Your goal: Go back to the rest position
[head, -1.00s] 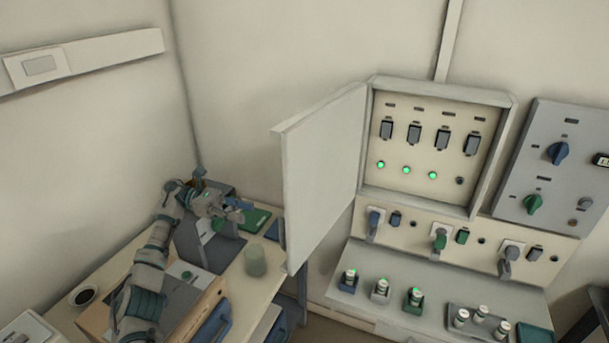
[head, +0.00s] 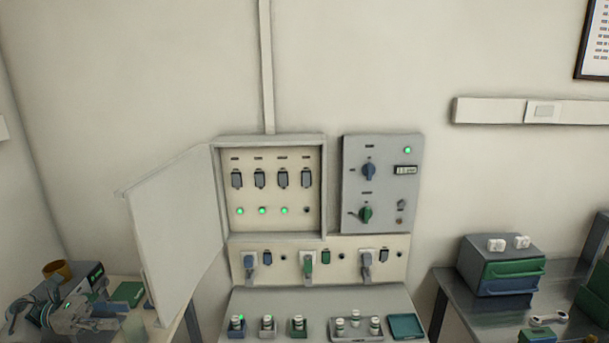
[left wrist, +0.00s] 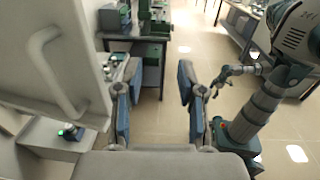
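My left gripper (head: 118,312) is at the lower left of the head view, in front of the left table and left of the open cabinet door (head: 177,232). In the left wrist view its two blue-padded fingers (left wrist: 158,82) stand wide apart with nothing between them. The door's pale panel and handle (left wrist: 62,72) fill the left side of that view, close beside the left finger. What looks like my right gripper (left wrist: 228,78) shows small at the right of the left wrist view; its finger state is unclear. The head view does not show it.
The wall cabinet (head: 270,140) shows switches and three green lights. A grey control panel (head: 381,215) hangs beside it. A sloped shelf (head: 262,298) below carries several small holders. A right table (head: 455,290) bears a drawer box (head: 500,265). Open floor (left wrist: 160,150) shows in the left wrist view.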

